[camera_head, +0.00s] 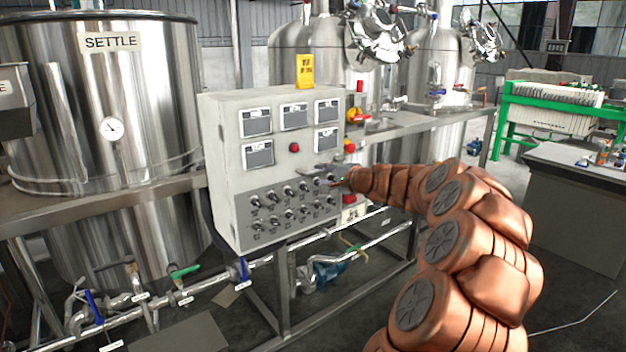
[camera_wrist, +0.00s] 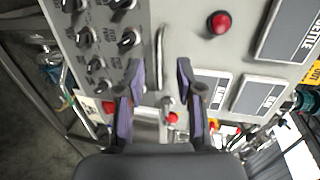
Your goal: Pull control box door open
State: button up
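The control box (camera_head: 228,152) is a light grey cabinet on a metal frame in the middle of the head view. Its front door (camera_wrist: 190,43) looks closed and fills much of the wrist view. A thin metal bar handle (camera_wrist: 159,57) on the door appears between my fingers. My gripper (camera_wrist: 159,68) is open, with one finger on each side of the handle in the picture. I cannot tell whether the fingertips reach around it or stop short.
Rows of black knobs (camera_wrist: 95,65) lie beside the handle, and a red button (camera_wrist: 219,22) and display panels are on the other side. A steel SETTLE tank (camera_head: 110,190) stands left. Pipes with valves (camera_head: 185,270) run below the box.

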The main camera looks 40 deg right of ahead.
aim_at(314, 172)
jog(key=shift+d+p+x, duration=0.15)
jog(key=shift+d+x, duration=0.15)
jog(key=shift+x, duration=0.95)
jog(key=shift+d+p+x, duration=0.15)
jog(key=shift+d+x, duration=0.1)
jog(key=shift+x, duration=1)
jog(key=shift+d+p+x, duration=0.15)
jog(key=shift+d+x, duration=0.15)
jog(key=shift+x, duration=0.95)
grip_shut()
